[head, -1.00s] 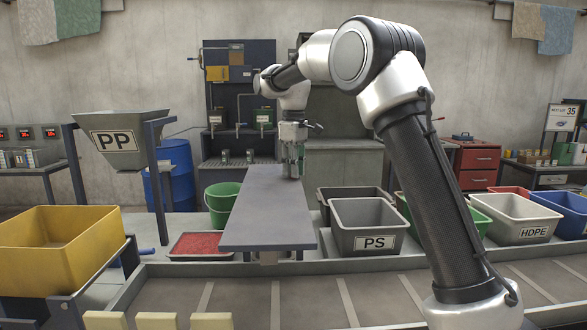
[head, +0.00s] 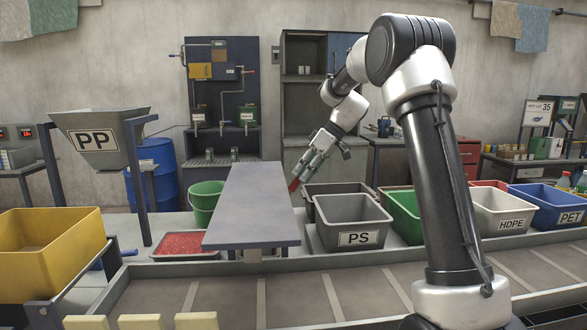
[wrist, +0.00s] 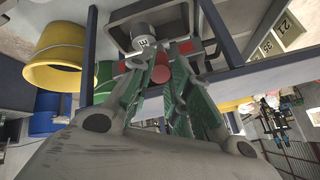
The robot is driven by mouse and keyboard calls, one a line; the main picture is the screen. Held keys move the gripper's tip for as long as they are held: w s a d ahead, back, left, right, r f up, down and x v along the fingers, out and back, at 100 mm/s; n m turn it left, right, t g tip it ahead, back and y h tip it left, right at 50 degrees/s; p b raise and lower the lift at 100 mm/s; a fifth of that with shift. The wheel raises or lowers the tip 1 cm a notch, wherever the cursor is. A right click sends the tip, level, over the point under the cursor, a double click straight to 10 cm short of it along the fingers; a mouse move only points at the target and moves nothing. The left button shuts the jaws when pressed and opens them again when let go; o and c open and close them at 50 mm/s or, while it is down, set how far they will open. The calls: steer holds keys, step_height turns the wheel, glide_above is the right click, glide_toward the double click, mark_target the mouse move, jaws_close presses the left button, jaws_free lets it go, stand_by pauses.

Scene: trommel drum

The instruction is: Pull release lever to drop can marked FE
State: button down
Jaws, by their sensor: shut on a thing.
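My gripper (head: 297,179) points down and left above the far right side of the grey table (head: 250,205). It is shut on a red cylindrical piece (wrist: 157,69), whose red end also shows at the fingertips in the head view (head: 293,186). A silvery can (wrist: 143,37) with a small dark mark appears just beyond the fingertips in the wrist view; the mark is not clearly legible. Whether the can touches the red piece I cannot tell. At the back stands a dispenser rack (head: 219,55) with handles and boxes; no FE marking is readable there.
A grey PS bin (head: 350,222) and a green bin (head: 404,215) stand right of the table. A green bucket (head: 204,200) and a red tray (head: 184,244) are left of it. A conveyor (head: 300,297) runs in front. The tabletop is clear.

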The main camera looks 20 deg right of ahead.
steer(key=d+f+t+y, duration=0.1)
steer(key=d+f+y, duration=0.3)
steer(key=y, duration=0.1)
steer(key=shift+s+f, duration=0.3)
steer(key=shift+s, duration=0.1)
steer(key=c, duration=1.3)
jaws_free()
steer(key=shift+f, duration=0.1)
steer(key=v, duration=1.2)
